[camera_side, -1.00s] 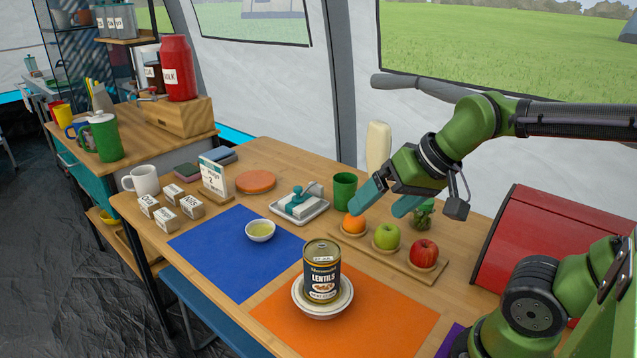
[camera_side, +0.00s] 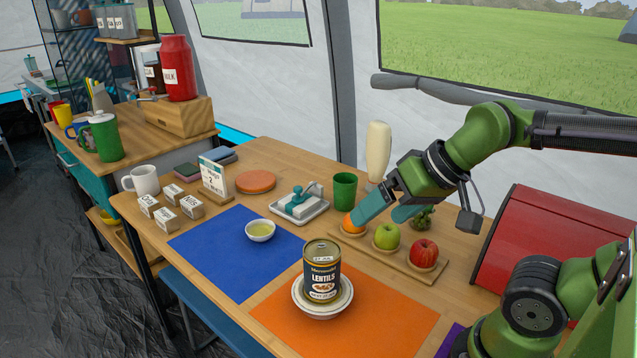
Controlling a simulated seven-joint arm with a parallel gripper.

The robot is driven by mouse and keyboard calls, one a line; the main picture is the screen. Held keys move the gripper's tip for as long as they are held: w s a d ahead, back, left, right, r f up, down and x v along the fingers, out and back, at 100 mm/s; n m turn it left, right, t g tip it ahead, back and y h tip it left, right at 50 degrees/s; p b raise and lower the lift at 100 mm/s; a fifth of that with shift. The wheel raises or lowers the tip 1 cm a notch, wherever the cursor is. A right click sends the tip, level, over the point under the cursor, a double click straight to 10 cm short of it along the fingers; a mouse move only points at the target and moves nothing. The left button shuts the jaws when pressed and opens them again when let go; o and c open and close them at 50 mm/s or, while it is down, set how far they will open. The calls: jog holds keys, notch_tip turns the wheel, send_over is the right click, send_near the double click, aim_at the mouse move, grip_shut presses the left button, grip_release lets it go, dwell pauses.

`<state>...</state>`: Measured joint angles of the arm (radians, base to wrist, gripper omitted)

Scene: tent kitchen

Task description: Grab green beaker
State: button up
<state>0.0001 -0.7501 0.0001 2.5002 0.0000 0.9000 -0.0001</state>
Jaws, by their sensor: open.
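The green beaker (camera_side: 344,191) stands upright on the wooden table, behind the fruit board and right of the white butter dish. My gripper (camera_side: 384,214) is open, with its teal fingers spread above the fruit board. It is to the right of the beaker and apart from it, nothing between its fingers. The left finger partly hides an orange (camera_side: 351,223).
A wooden board (camera_side: 428,272) holds the orange, a green apple (camera_side: 386,236) and a red apple (camera_side: 424,253). A cream bottle (camera_side: 378,152) stands behind my gripper. The butter dish (camera_side: 300,204) is left of the beaker. A lentils can (camera_side: 322,272) sits on a bowl in front.

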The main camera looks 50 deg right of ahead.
jog(key=shift+o, duration=0.7)
jog(key=n+g+h, duration=0.1)
jog(key=n+g, duration=0.2)
jog(key=n, duration=0.3)
send_over(345, 179)
jog(key=s+a, duration=0.1)
jog(key=s, duration=0.7)
notch_tip(345, 179, down, 2)
jog(key=f, duration=0.1)
jog(key=x, duration=1.6)
jog(key=shift+w, duration=0.2)
